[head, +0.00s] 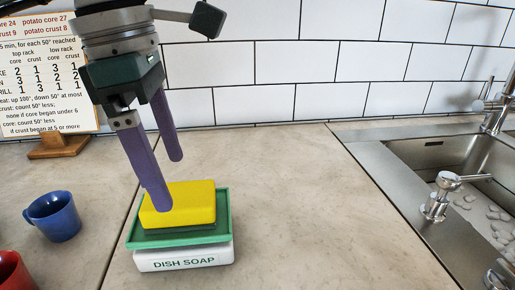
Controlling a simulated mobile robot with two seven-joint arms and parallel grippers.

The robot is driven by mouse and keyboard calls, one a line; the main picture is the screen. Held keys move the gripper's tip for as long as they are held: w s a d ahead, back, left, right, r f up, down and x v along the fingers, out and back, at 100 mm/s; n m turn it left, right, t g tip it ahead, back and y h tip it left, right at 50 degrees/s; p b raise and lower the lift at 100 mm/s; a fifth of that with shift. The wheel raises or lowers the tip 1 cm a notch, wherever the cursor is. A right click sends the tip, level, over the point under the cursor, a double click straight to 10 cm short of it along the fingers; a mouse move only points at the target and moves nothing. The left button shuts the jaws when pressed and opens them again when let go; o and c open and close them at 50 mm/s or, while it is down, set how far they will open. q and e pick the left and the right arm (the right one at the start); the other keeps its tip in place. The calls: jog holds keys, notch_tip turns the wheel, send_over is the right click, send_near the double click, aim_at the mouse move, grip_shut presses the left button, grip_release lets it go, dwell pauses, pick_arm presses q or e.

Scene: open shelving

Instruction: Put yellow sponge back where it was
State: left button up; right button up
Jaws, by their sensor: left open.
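The yellow sponge (190,203) lies in a green tray (180,239) on top of a white block marked "DISH SOAP" (184,261), on the counter. My left gripper (168,184) comes down from above with its two purple fingers apart. The nearer fingertip is in front of the sponge's top left part and hides a bit of it. The farther fingertip is behind and above the sponge. I cannot tell whether either finger touches it. My right gripper does not show.
A blue cup (54,216) and a red cup (12,272) stand on the left. A printed sign (50,75) on a wooden stand is at the back left. A sink (450,170) with taps is on the right. The counter between tray and sink is clear.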

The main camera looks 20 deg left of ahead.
pick_arm(q)
notch_tip(320, 180, up, 8)
jog(key=shift+s+a, duration=0.25)
jog(key=shift+a, duration=0.15)
jog(key=shift+f, duration=0.1)
